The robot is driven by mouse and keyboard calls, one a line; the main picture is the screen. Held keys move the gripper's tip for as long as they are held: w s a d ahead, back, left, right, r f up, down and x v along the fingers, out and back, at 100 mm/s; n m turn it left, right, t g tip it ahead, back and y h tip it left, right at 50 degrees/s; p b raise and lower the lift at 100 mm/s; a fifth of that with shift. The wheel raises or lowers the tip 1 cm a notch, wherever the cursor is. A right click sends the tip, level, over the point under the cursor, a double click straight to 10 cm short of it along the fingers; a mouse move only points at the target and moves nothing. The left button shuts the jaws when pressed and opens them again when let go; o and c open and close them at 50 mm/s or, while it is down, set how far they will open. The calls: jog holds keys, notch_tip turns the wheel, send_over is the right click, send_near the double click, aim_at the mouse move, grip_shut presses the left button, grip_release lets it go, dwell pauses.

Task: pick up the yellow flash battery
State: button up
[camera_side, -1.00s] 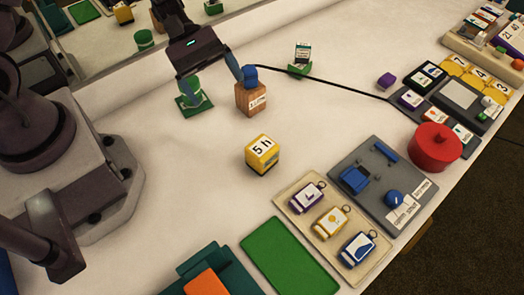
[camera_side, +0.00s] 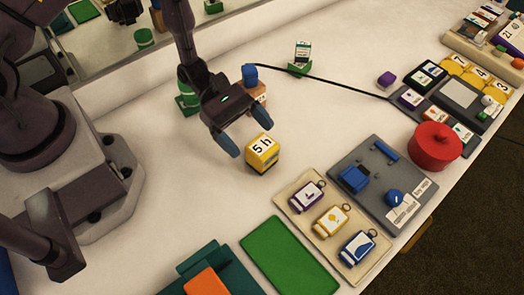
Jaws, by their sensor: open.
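A yellow block (camera_side: 262,154) with a white top label reading "5 h" and a dark base stands on the pale table, near the middle of the side view. It is the yellow battery-like thing there. My gripper (camera_side: 248,138) is open and empty, its two blue fingertips just behind and to the left of the block. One fingertip is left of the block and the other is near its far upper edge. I cannot tell whether either touches it or how high they are.
A wooden block with a blue top (camera_side: 250,76) stands close behind my gripper, partly hidden. A green item (camera_side: 187,100) stands behind my arm. A beige tray (camera_side: 287,208) with several tags and a green mat (camera_side: 287,258) lie in front. A black cable (camera_side: 330,78) crosses the back.

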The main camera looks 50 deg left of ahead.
aim_at(262, 149)
jog(key=x, duration=0.4)
jog(key=shift+d+f, duration=0.1)
jog(key=shift+d, duration=0.1)
jog(key=c, duration=1.2)
